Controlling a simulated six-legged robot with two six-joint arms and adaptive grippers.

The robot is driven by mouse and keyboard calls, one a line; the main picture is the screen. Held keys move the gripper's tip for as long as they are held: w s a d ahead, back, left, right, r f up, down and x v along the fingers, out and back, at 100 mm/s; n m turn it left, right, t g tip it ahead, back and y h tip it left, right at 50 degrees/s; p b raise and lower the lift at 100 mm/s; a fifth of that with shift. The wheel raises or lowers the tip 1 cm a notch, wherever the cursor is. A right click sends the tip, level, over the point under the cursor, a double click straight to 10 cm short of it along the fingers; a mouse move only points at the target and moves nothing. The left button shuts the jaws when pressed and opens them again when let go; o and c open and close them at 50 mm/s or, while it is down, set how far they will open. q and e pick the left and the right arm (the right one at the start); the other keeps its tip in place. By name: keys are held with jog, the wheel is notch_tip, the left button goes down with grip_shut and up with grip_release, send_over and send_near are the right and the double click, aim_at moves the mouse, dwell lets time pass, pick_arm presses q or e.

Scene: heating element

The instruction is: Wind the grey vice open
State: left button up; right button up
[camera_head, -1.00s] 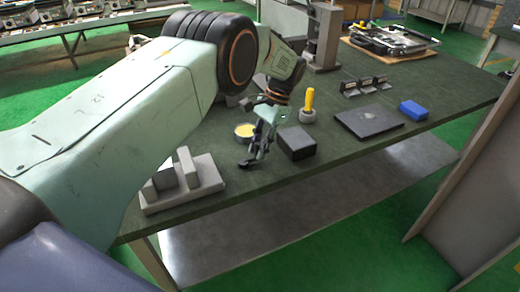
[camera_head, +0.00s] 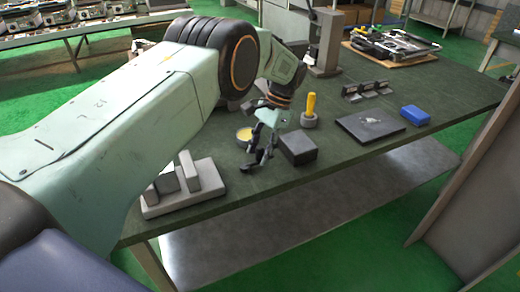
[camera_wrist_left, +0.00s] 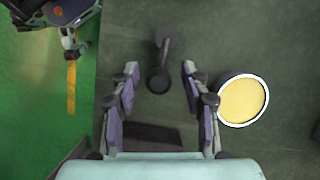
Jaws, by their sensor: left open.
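The grey vice (camera_head: 208,186) stands at the near left of the green bench, with upright grey blocks on its flat base. My left gripper (camera_head: 258,164) hangs low over the bench to the right of the vice, apart from its base. In the left wrist view its fingers (camera_wrist_left: 160,95) are spread and nothing is held. A dark bar with a round end (camera_wrist_left: 158,80) shows between and beyond the fingertips. I cannot tell whether it belongs to the vice. My right gripper is not in view.
A yellow-topped tin (camera_head: 244,134) stands close behind my left gripper and also shows in the wrist view (camera_wrist_left: 243,100). A black block (camera_head: 298,149) is just right of the gripper. A yellow-handled tool (camera_head: 311,108), dark plate (camera_head: 370,128) and blue block (camera_head: 415,115) lie farther right.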

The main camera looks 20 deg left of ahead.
pick_arm(q)
jog(key=v, duration=0.7)
jog(key=shift+r, duration=0.25)
dwell(0.4)
